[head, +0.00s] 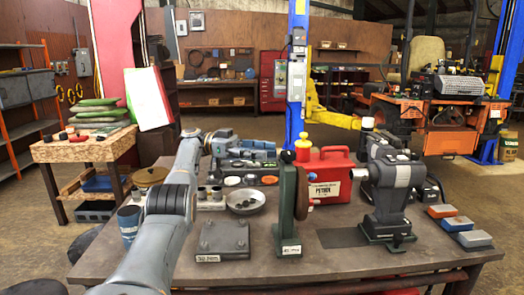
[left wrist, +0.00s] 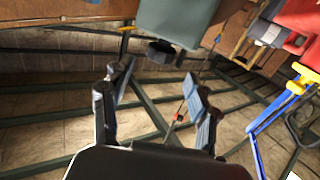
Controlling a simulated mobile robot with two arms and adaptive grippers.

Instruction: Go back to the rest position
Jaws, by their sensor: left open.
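My left arm (head: 170,225) comes in from the bottom left and rises over the left part of the workbench (head: 300,262). Its left gripper (head: 240,147) is above the back of the bench, in front of small items there, and its fingertips are hard to make out. In the left wrist view the two fingers of the gripper (left wrist: 158,82) stand well apart with nothing between them. Below and beyond them show a tiled floor and dark green bars. My right gripper is not in view.
The bench holds a steel plate block (head: 223,240), a metal bowl (head: 244,201), a green stand (head: 288,210), a red can (head: 327,165) and a grey machine (head: 392,190). A blue lift post (head: 297,75) stands behind. A wooden side table (head: 85,150) is at left.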

